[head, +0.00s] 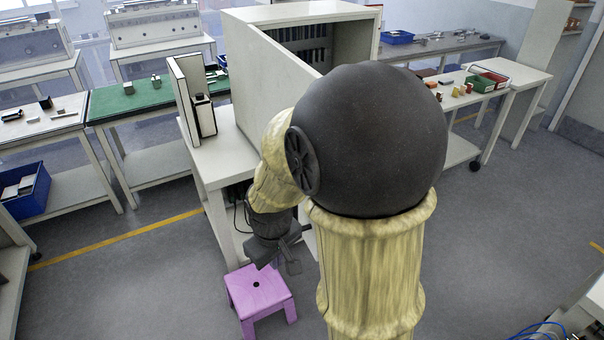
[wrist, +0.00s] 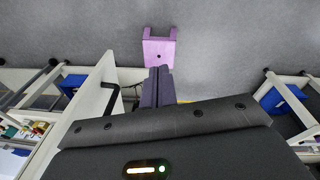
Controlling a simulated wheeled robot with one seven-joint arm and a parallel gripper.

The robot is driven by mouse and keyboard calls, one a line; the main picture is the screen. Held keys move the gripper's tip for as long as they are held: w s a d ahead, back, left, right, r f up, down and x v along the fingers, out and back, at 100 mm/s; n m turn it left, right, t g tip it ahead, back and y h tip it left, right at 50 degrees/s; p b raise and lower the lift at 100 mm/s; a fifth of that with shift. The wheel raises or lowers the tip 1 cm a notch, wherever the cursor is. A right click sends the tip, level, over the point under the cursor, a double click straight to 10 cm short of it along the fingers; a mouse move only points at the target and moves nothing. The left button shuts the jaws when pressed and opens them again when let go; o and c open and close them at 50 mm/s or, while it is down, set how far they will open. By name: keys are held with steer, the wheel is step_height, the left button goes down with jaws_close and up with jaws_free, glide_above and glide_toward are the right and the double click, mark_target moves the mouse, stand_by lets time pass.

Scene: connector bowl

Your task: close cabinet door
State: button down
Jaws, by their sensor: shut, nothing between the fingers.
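The white cabinet (head: 350,28) stands on a white table, its front open and dark slotted contents showing inside. Its door (head: 262,75) is swung open toward the left and front; my arm hides its lower right part. In the wrist view a white panel, apparently the door (wrist: 92,105), stands left of my gripper, with a black bar handle (wrist: 111,98) on its side toward the fingers. My gripper (head: 277,262) points down, low in front of the table. In the wrist view its fingers (wrist: 158,72) are together and empty, apart from the handle.
A purple stool (head: 258,290) stands on the floor just below my gripper. A white upright panel with a black-and-white device (head: 203,115) stands on the table left of the door. Benches with a green mat (head: 130,98) and small parts stand around.

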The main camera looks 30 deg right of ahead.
steer(key=w+d+r+n+g+h+p, duration=0.1)
steer(key=w+r+n+h+p, duration=0.3)
steer(key=w+r+n, duration=0.2)
steer(key=w+d+r+n+g+h+p, duration=0.1)
steer(key=w+d+r+n+h+p, duration=0.1)
steer(key=w+r+n+h+p, duration=0.2)
steer(key=w+r+n, duration=0.2)
steer(key=w+n, duration=0.2)
steer(key=w, duration=0.2)
steer(key=shift+w+d+r, duration=0.2)
steer(key=shift+w+d, duration=0.05)
steer(key=shift+w, duration=0.05)
steer(key=shift+d+f, duration=0.1)
steer(key=shift+f, duration=0.05)
steer(key=p+x, duration=0.1)
steer(key=x, duration=0.2)
steer(key=d+r+p+x, duration=0.1)
steer(key=p+x, duration=0.1)
steer(key=x, duration=0.2)
steer(key=d+p+x, duration=0.1)
steer(key=p+x, duration=0.1)
steer(key=x, duration=0.2)
steer(key=shift+s+d+r, duration=0.15)
steer(key=shift+s+r, duration=0.05)
steer(key=shift+s, duration=0.1)
steer(key=shift+d+f, duration=0.15)
steer(key=shift+d, duration=0.35)
steer(key=shift+d, duration=0.1)
